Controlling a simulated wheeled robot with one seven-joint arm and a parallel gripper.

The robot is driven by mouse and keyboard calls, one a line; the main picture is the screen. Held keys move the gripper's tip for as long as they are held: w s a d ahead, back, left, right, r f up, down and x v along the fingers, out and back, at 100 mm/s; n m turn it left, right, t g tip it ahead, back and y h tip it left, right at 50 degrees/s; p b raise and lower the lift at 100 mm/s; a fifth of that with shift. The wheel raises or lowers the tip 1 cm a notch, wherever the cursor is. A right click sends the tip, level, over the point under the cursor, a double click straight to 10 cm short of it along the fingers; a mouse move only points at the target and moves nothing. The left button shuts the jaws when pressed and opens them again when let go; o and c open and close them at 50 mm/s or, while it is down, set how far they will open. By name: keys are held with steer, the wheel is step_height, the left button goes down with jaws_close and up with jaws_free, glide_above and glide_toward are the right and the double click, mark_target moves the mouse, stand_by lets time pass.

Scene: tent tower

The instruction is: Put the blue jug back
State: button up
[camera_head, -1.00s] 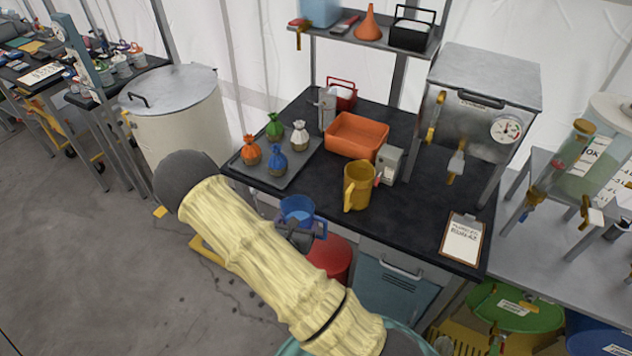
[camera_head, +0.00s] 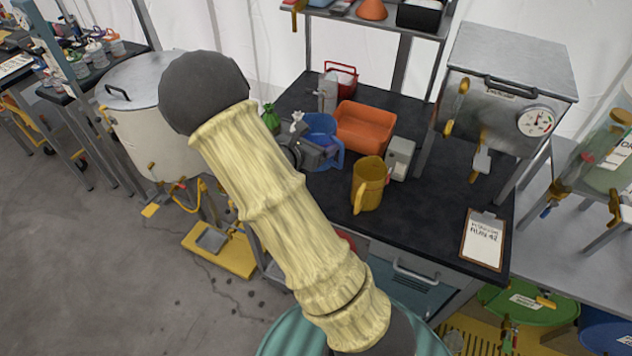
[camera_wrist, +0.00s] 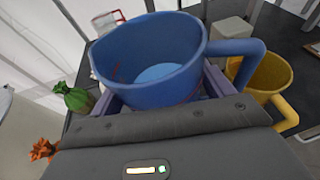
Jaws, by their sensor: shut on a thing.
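The blue jug (camera_head: 322,138) is held by my gripper (camera_head: 312,152) over the black worktop, in front of and left of the orange bin. In the wrist view the blue jug (camera_wrist: 150,62) is upright between the two jaws, with its handle to the right and pale blue at its bottom. My gripper (camera_wrist: 155,98) is shut on the jug's body. My arm hides part of the worktop's left side, including most of the tray with tied bags. Whether the jug's base touches anything is hidden.
A yellow jug (camera_head: 367,184) stands close to the right of the blue jug. An orange bin (camera_head: 363,128) is behind it. A small grey box (camera_head: 400,158), a clipboard (camera_head: 484,240) and a steel boiler (camera_head: 505,85) are further right.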

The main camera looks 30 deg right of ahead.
steer(key=shift+s+d+f, duration=0.2)
steer(key=shift+s+d, duration=0.05)
step_height(320, 180, down, 5)
steer(key=shift+d+r+p, duration=0.1)
steer(key=shift+p, duration=0.25)
steer(key=shift+w+f, duration=0.25)
steer(key=shift+f, duration=0.05)
steer(key=shift+f+p, duration=0.3)
steer(key=shift+f, duration=1.8)
